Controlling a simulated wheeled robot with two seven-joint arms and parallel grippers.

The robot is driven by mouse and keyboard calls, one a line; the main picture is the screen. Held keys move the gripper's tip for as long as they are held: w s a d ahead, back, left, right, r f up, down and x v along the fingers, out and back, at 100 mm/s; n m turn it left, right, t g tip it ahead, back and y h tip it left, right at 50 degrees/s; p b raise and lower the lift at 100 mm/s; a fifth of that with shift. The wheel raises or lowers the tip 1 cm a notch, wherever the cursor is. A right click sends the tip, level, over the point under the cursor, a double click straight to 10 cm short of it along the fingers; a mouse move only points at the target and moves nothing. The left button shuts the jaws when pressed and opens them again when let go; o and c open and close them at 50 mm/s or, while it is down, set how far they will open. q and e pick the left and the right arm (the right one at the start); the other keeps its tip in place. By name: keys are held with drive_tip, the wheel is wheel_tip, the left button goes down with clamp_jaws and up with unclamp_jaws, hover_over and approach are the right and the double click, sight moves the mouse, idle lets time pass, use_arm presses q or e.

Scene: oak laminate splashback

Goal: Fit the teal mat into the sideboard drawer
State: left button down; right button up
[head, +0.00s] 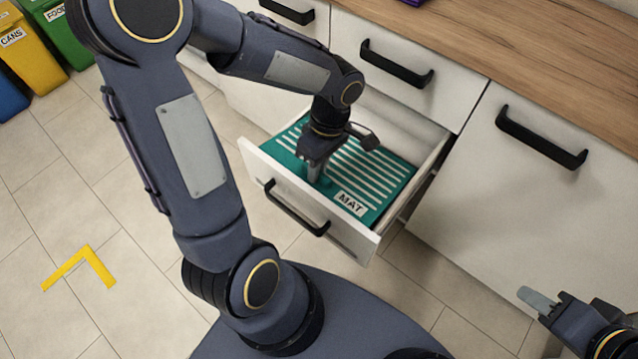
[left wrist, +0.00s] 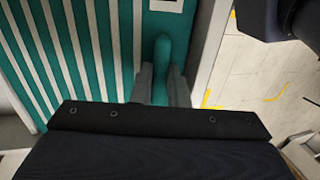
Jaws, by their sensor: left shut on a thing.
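The teal mat (head: 395,172) has white stripes and a MAT label. It lies inside the open white sideboard drawer (head: 345,234), within its walls as far as I can see. My left gripper (head: 315,174) points down over the mat near the drawer front. In the left wrist view its fingers (left wrist: 158,86) are shut on a raised teal grip (left wrist: 163,58) of the mat (left wrist: 85,60). My arm hides part of the mat's left side. My right gripper (head: 537,299) is at the lower right, apart from the drawer; its finger opening is unclear.
The sideboard has a wooden top (head: 480,35), and closed fronts with black handles, including one at the right (head: 540,138). Coloured bins (head: 35,55) stand at the upper left. A yellow corner mark (head: 82,264) is on the clear tiled floor.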

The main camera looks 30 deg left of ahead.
use_arm(q)
drive_tip(key=shift+f+b, duration=0.8)
drive_tip(key=shift+f, duration=2.15)
drive_tip(key=shift+f, duration=0.3)
drive_tip(key=c, duration=1.4)
unclamp_jaws()
drive_tip(key=shift+r, duration=0.1)
